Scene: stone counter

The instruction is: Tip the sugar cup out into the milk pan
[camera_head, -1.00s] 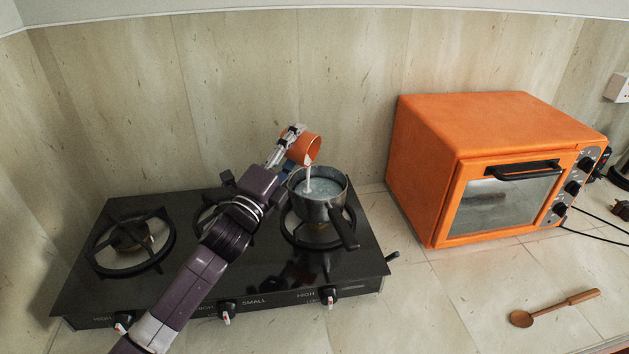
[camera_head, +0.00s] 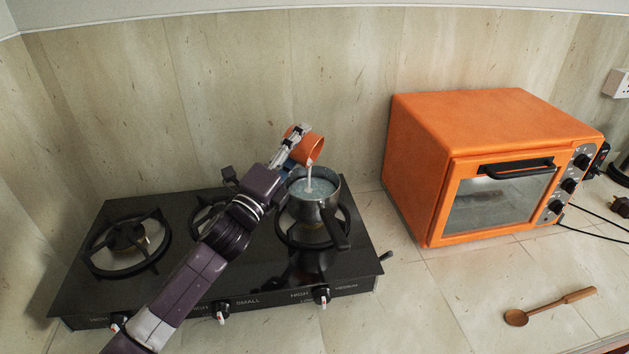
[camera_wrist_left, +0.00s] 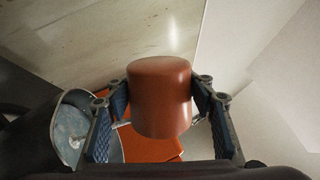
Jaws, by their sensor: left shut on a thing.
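The orange sugar cup (camera_head: 309,149) is tilted above the milk pan, and a thin white stream falls from its rim into the pan. My left gripper (camera_head: 295,145) is shut on the cup; in the left wrist view the cup (camera_wrist_left: 160,97) sits between the two blue-padded fingers. The grey milk pan (camera_head: 318,206) stands on the right burner with pale liquid in it, its dark handle pointing to the front right. Part of the pan (camera_wrist_left: 70,128) also shows at the left of the left wrist view. My right gripper is not in view.
The black stove (camera_head: 265,262) has other burners free at left and middle. An orange oven (camera_head: 480,165) stands to its right, close to the pan side. A wooden spoon (camera_head: 550,306) lies on the counter at front right. The wall is close behind the stove.

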